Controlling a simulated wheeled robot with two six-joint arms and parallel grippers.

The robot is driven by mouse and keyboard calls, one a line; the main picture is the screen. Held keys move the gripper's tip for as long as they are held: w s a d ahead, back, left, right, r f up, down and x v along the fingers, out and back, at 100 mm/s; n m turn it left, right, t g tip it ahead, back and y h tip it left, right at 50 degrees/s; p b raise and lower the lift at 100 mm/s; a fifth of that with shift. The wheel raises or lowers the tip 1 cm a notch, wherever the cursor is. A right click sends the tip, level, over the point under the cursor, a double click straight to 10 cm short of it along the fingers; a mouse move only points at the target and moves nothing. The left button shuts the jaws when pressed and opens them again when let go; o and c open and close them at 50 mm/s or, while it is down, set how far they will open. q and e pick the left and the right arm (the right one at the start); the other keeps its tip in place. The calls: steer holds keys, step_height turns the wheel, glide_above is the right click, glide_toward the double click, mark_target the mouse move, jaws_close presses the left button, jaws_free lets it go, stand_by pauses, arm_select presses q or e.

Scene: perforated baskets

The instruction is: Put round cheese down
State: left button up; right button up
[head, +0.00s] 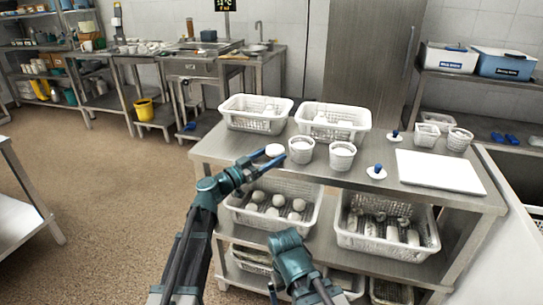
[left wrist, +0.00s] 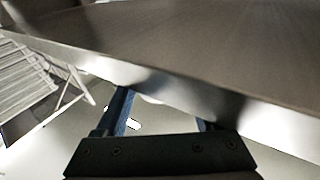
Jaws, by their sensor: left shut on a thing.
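The round cheese (head: 275,150) is a small white disc at the left front edge of the steel table (head: 385,168). My left gripper (head: 263,161) is shut on it, reaching in from the front. In the left wrist view the gripper's two blue fingers (left wrist: 162,118) point at the table's metal edge (left wrist: 180,88), with a sliver of white between them. I cannot tell whether the cheese touches the tabletop. My right gripper is out of the head view.
Two white perforated tubs (head: 301,150) (head: 342,156) stand just right of the cheese. Two white baskets (head: 255,123) (head: 334,131) are behind. A white board (head: 440,171) lies at right. A basket of round white pieces (head: 240,216) is on the shelf below.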

arm_select(q)
steer(key=shift+w+a+r+p, duration=0.15)
steer(key=shift+w+p, duration=0.1)
steer(key=shift+p, duration=0.1)
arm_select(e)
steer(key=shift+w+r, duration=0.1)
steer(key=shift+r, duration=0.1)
